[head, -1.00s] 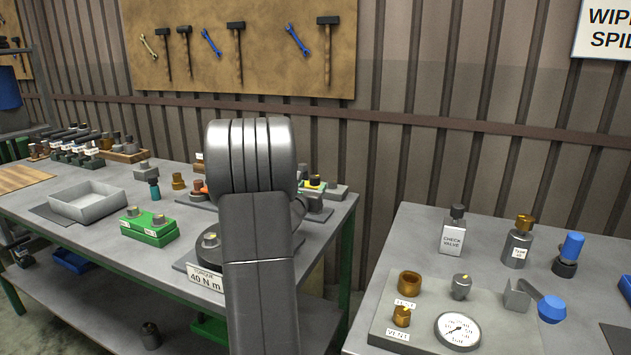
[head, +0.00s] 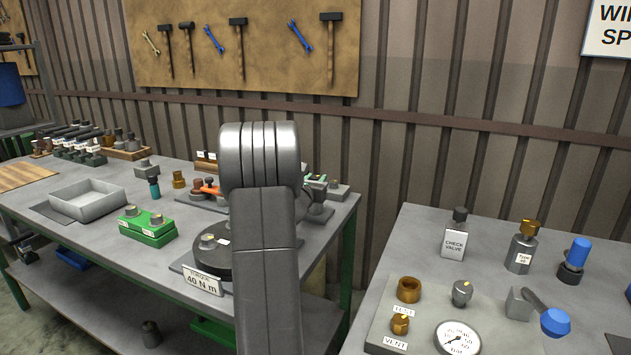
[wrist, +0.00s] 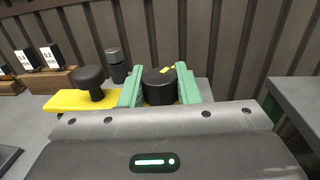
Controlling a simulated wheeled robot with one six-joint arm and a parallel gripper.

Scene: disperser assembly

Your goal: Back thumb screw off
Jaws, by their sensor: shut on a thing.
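In the wrist view, a black round thumb screw (wrist: 158,90) with a yellow mark on top stands between the two pale green fingers of my gripper (wrist: 160,84). The gripper is shut on it, one finger on each side. A second black knob (wrist: 90,80) with a wide cap stands upright to the left on a yellow plate (wrist: 65,102). The held screw's lower end is hidden behind my gripper's body, so I cannot tell how it meets the plate. In the head view my arm hides most of this spot.
A dark round turntable (head: 212,262) with a 40 N m label is left of my arm. A green block (head: 147,233) and a grey tray (head: 88,199) lie farther left. The right bench (head: 420,240) holds a gauge (head: 457,338), fittings and bottles. A ribbed wall stands behind.

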